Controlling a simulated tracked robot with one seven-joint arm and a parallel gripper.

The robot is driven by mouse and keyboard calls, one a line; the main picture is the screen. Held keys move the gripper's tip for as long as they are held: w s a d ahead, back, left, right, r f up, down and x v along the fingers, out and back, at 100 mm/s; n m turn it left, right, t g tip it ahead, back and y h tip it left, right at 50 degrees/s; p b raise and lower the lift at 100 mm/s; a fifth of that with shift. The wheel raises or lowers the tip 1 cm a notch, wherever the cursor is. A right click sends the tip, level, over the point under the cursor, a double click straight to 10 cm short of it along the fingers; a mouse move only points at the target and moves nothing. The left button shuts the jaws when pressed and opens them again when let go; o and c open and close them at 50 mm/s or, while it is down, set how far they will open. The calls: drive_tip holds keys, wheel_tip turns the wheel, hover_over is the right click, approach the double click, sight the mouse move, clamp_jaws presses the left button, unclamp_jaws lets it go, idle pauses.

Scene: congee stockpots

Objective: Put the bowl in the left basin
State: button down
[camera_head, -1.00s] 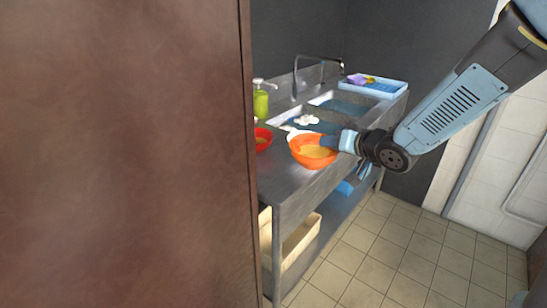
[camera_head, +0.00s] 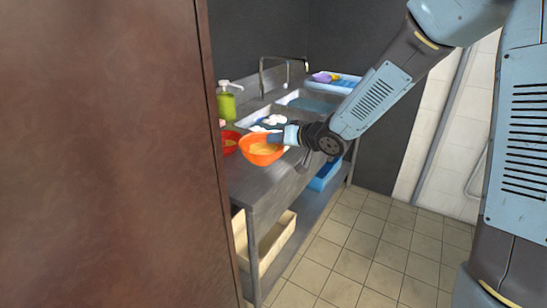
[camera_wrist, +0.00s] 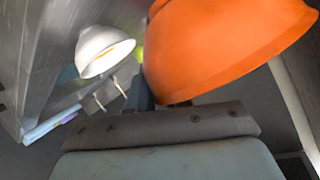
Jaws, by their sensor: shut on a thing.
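The orange bowl (camera_head: 261,155) holds something yellowish and is at the front of the steel sink counter (camera_head: 262,188). My gripper (camera_head: 284,138) is shut on its right rim. In the wrist view the orange bowl (camera_wrist: 225,45) fills the upper right, beside a dark finger (camera_wrist: 142,95); its inside is hidden there. I cannot tell how high it is above the counter. The left basin (camera_head: 247,125) lies just behind the bowl, partly hidden by it and my gripper, with white things in it. The right basin (camera_head: 312,103) lies farther back and looks bluish inside.
A red bowl (camera_head: 229,148) stands close left of the orange bowl. A green soap bottle (camera_head: 226,105) and a faucet (camera_head: 262,77) are behind. A blue tray (camera_head: 345,82) sits at the far end. A brown panel (camera_head: 105,160) blocks the left. A white bowl-shaped thing (camera_wrist: 104,47) shows in the wrist view.

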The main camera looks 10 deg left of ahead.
drive_tip(key=w+f, duration=0.1)
drive_tip(key=f, duration=0.1)
drive_tip(key=w+a+f, duration=0.1)
drive_tip(key=f, duration=0.1)
drive_tip(key=w+a+f, duration=0.1)
drive_tip(key=w, duration=0.1)
drive_tip(key=shift+w+a+f, duration=0.1)
drive_tip(key=shift+f, duration=0.3)
wheel_tip(320, 180, down, 3)
drive_tip(key=shift+w+f, duration=0.1)
drive_tip(key=shift+f, duration=0.05)
drive_tip(key=c, duration=1.1)
unclamp_jaws()
drive_tip(key=shift+o, duration=0.2)
drive_tip(key=v, duration=1.2)
